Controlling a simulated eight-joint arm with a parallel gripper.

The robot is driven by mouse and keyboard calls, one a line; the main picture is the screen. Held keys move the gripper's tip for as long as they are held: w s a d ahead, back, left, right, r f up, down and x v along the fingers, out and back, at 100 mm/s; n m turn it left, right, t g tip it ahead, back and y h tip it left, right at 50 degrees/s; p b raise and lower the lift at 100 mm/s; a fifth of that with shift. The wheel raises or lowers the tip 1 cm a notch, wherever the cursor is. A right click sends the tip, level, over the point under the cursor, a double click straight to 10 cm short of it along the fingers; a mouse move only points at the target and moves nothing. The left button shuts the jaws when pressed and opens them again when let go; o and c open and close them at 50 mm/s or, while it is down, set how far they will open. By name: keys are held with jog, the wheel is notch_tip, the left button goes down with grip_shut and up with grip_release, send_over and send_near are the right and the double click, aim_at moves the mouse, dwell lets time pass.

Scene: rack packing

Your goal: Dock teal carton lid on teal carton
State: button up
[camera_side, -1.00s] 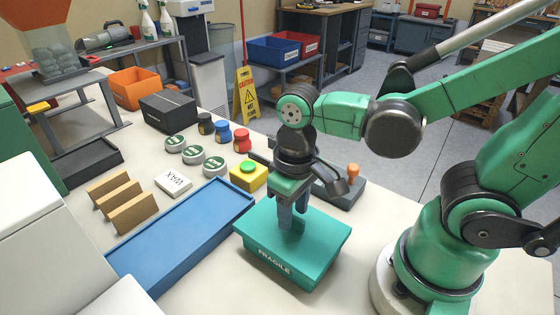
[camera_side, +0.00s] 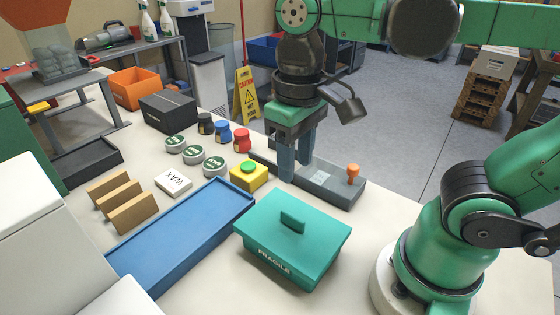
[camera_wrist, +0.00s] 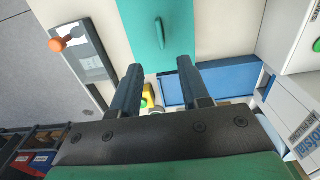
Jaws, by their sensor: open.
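The teal carton (camera_side: 285,268) stands on the white table, with "FRAGILE" on its front side. The teal carton lid (camera_side: 315,239), with a raised handle, sits on top of the carton and appears level and closed over it. The lid also shows in the wrist view (camera_wrist: 180,35), with its handle upright. My gripper (camera_side: 295,172) is open and empty, raised above and behind the carton. In the wrist view my gripper's two fingers (camera_wrist: 158,68) are spread apart, clear of the handle.
A grey device with an orange knob (camera_side: 353,172) lies behind the carton. A yellow box with a green button (camera_side: 249,176) and a blue tray (camera_side: 190,230) are to the left. Tins, jars and a wax box (camera_side: 174,183) stand further left. The table right of the carton is clear.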

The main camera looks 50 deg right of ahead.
jog(key=w+d+f+t, duration=0.3)
jog(key=w+d+t, duration=0.2)
jog(key=t, duration=0.2)
jog(key=shift+w+f, duration=0.35)
dwell(1.0)
